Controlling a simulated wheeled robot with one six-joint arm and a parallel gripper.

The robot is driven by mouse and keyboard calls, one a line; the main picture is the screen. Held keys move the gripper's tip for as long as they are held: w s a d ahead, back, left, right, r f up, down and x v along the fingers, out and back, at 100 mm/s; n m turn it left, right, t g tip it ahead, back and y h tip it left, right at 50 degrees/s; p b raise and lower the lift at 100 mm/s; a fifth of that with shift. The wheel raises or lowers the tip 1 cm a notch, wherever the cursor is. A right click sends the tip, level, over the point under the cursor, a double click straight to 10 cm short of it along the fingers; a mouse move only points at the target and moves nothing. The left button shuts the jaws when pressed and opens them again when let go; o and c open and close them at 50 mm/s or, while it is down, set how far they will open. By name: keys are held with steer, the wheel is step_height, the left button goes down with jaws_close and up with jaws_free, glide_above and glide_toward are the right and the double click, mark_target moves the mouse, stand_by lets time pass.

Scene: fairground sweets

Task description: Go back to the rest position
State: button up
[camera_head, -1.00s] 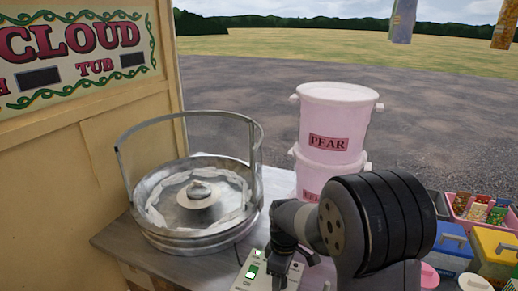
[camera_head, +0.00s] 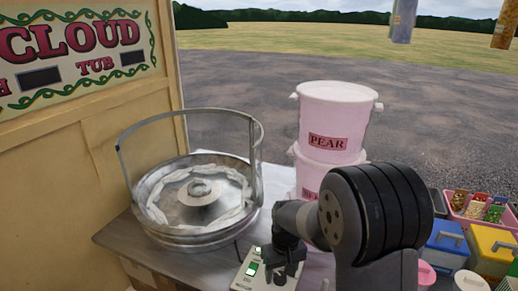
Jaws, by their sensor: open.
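My gripper (camera_head: 281,268) points down at the front middle, close over a pale control box (camera_head: 252,270) with green lights. My dark arm hides part of the box and the table behind it. The fingers are small and dark in this view; they look open and nothing shows between them. I cannot tell whether they touch the box.
A round metal candyfloss pan (camera_head: 180,238) with a clear guard stands left on the table (camera_head: 115,238). Stacked pink tubs (camera_head: 335,115), the upper marked PEAR, stand behind my arm. Blue (camera_head: 447,240) and yellow (camera_head: 490,245) boxes and a pink tray (camera_head: 462,212) of sweets crowd the right. A sign wall (camera_head: 80,130) closes the left.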

steer(key=m+p, duration=0.1)
steer(key=m, duration=0.4)
steer(key=shift+r+p, duration=0.1)
steer(key=shift+p, duration=0.25)
steer(key=m+p, duration=0.2)
steer(key=m, duration=0.4)
steer(key=shift+s+t, duration=0.1)
steer(key=shift+t, duration=0.2)
